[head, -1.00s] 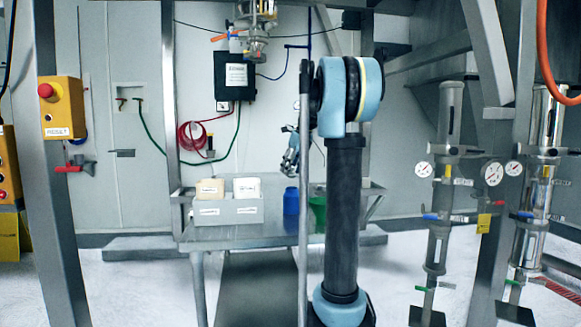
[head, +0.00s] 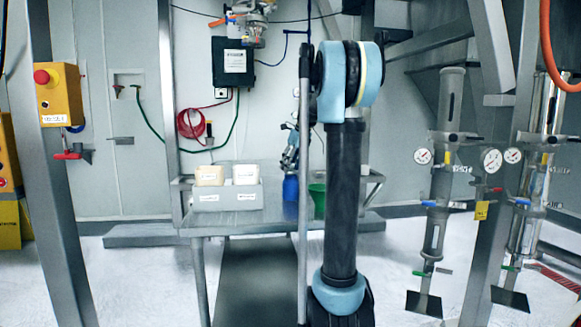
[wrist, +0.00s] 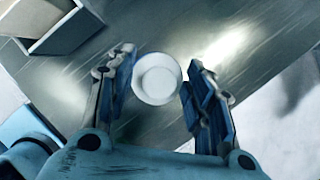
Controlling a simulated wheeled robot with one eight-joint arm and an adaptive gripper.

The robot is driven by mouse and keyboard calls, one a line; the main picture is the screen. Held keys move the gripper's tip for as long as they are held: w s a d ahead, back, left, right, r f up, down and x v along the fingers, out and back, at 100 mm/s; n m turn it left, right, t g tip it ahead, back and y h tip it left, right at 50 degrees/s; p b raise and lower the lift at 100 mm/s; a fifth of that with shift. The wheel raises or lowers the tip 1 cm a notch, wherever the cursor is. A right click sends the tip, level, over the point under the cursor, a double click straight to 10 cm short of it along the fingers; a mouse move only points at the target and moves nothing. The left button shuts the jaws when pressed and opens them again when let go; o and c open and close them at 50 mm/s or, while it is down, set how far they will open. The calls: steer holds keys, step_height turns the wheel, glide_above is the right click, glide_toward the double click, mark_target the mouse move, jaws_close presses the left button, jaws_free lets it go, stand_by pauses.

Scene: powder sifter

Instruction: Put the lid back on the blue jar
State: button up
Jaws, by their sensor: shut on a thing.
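The blue jar (head: 290,188) stands on the metal table (head: 272,208), left of my arm's dark link. My gripper (head: 290,160) is directly above the jar in the head view, its fingers pointing down and close to the jar's top. In the wrist view, a round white lid (wrist: 157,79) sits between the fingers of my gripper (wrist: 160,85), which is shut on it. I cannot tell whether the lid touches the jar's rim.
A green cup (head: 317,198) stands just right of the jar, partly behind my arm. A grey box (head: 226,199) with two pale containers stands on the table's left side. A thin vertical post (head: 303,240) runs in front of the table. Bare tabletop lies left of the jar.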

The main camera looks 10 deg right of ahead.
steer(key=shift+r, duration=0.25)
stand_by(1.0)
steer(key=shift+f, duration=0.15)
stand_by(0.4)
stand_by(0.6)
steer(key=o, duration=0.8)
steer(key=shift+o, duration=0.2)
steer(key=o, duration=0.5)
steer(key=shift+r, duration=3.5)
